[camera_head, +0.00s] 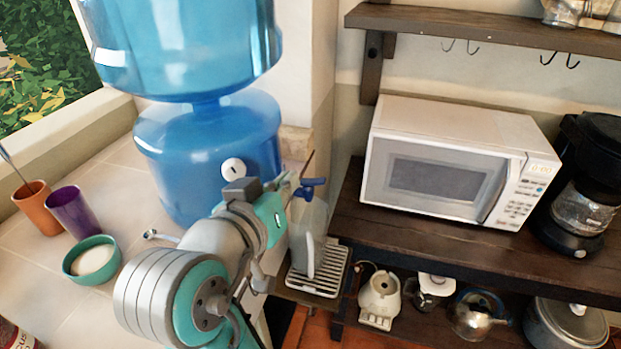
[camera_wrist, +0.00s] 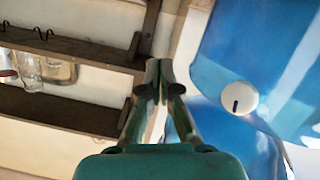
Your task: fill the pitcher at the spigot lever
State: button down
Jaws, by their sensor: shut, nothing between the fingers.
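A blue spigot lever (camera_head: 311,183) shows in the head view, beside the large blue water container (camera_head: 165,145). Below it a clear, pale pitcher (camera_head: 313,252) stands on a slatted drip tray (camera_head: 330,284), partly hidden by my arm. My gripper (camera_head: 291,183) is just left of the lever in the head view; I cannot tell whether they touch. In the wrist view my gripper (camera_wrist: 160,72) has its fingertips together with nothing between them. The blue container (camera_wrist: 265,60) with its white dial (camera_wrist: 238,98) is to the right there. The lever and pitcher cannot be made out in that view.
A white microwave (camera_head: 450,160) and a coffee maker (camera_head: 585,190) stand on the wooden shelf (camera_head: 430,240) to the right. An orange cup (camera_head: 32,202), a purple cup (camera_head: 72,212) and a teal bowl (camera_head: 92,260) are on the tiled counter. Several pots and appliances sit below the shelf.

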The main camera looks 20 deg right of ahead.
send_over(315, 179)
jog(key=s+a, duration=0.2)
notch_tip(315, 179, down, 2)
jog(key=shift+s+d+f, duration=0.1)
jog(key=shift+d+f, duration=0.1)
jog(key=shift+f, duration=0.5)
jog(key=shift+s+d+f, duration=0.1)
jog(key=shift+d+f, duration=0.05)
jog(key=shift+f, duration=0.6)
jog(key=shift+s+d+f, duration=0.1)
jog(key=shift+d+f, duration=0.1)
jog(key=shift+f, duration=0.5)
